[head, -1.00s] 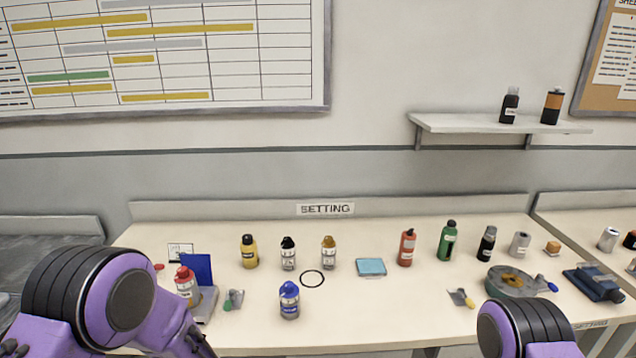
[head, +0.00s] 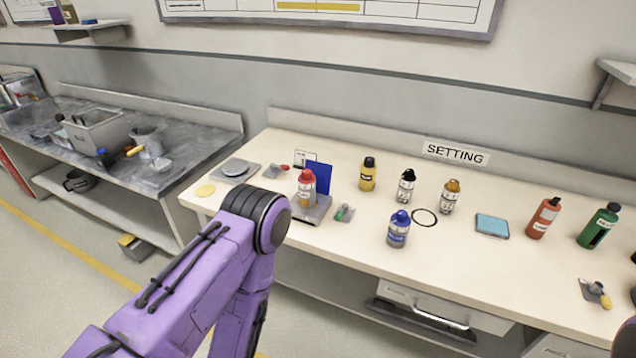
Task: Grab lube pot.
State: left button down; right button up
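Several small bottles stand upright on the cream bench (head: 330,262); their labels are too small to tell which is the lube pot. A red-capped white bottle (head: 306,190) is on a grey stand with a blue panel. A blue bottle (head: 398,230) stands near the front. Behind are a yellow bottle (head: 368,175), a black-capped bottle (head: 406,187) and a gold-capped bottle (head: 449,197). A red bottle (head: 543,218) and a green bottle (head: 600,227) stand at the right. My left arm rises in front of the bench's left end. Neither of my grippers is in view.
A black ring (head: 424,218) and a light-blue pad (head: 492,225) lie on the bench. A small brush-like tool (head: 596,293) lies at the front right. A grey metal bench (head: 190,148) with a bin (head: 98,133) stands to the left.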

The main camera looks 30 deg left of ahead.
aim_at(307, 192)
jog(key=k, duration=1.15)
jog(key=u, duration=0.85)
jog(key=i, duration=0.9)
jog(key=z, duration=0.55)
